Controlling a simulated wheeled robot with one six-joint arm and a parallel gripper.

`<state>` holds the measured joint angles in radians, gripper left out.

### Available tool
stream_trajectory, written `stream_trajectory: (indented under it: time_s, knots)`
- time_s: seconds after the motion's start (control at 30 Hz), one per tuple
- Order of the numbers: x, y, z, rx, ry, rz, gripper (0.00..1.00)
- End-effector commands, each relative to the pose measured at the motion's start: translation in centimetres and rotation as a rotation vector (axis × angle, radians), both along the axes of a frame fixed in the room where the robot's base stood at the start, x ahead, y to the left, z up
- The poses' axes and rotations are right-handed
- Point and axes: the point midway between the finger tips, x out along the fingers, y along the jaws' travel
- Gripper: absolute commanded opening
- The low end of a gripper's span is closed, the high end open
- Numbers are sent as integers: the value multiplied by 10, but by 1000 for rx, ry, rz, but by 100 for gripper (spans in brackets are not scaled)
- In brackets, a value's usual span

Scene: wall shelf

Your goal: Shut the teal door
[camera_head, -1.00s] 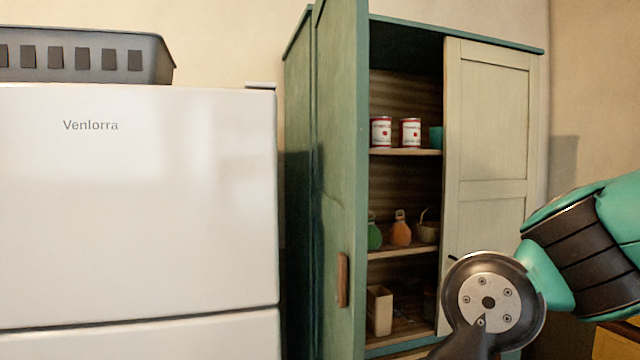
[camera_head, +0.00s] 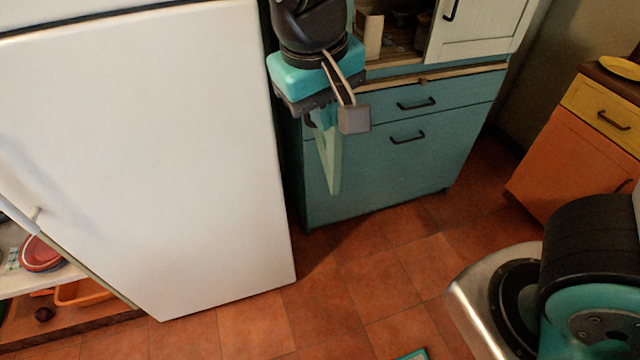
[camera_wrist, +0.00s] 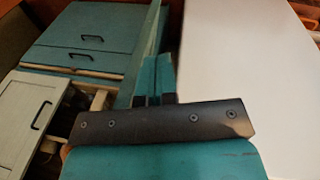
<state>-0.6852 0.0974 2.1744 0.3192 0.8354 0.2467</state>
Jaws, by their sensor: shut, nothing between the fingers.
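The teal door (camera_head: 330,165) is the left door of the cabinet and stands open, jutting out toward me nearly edge-on. My gripper covers its upper part in the head view. In the wrist view the door (camera_wrist: 149,45) is a thin, pale green upright panel just left of my fingers. My gripper (camera_head: 323,122) points down at the door, and its two teal fingers (camera_wrist: 156,72) are together with nothing between them. They are on the fridge side of the door. I cannot tell whether they touch it.
The white fridge (camera_head: 150,150) stands close beside the door, leaving a narrow gap. The cabinet's cream door (camera_head: 480,28) covers its right side, above teal drawers (camera_head: 430,135). An orange cabinet (camera_head: 570,150) stands at the right.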

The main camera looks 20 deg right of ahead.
Motion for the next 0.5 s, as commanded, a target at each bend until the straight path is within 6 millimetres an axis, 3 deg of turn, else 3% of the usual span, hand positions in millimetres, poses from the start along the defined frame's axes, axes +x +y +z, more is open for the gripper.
stream_trajectory:
  time_s: [0.03, 0.2, 0.33, 0.5]
  knots:
    - [11, 16, -30, -63, -39, -53, 0]
    - [26, 54, -62, -215, -203, -266, 0]
    - [23, 73, -73, -268, -299, -373, 0]
    - [22, 78, -77, -287, -345, -426, 0]
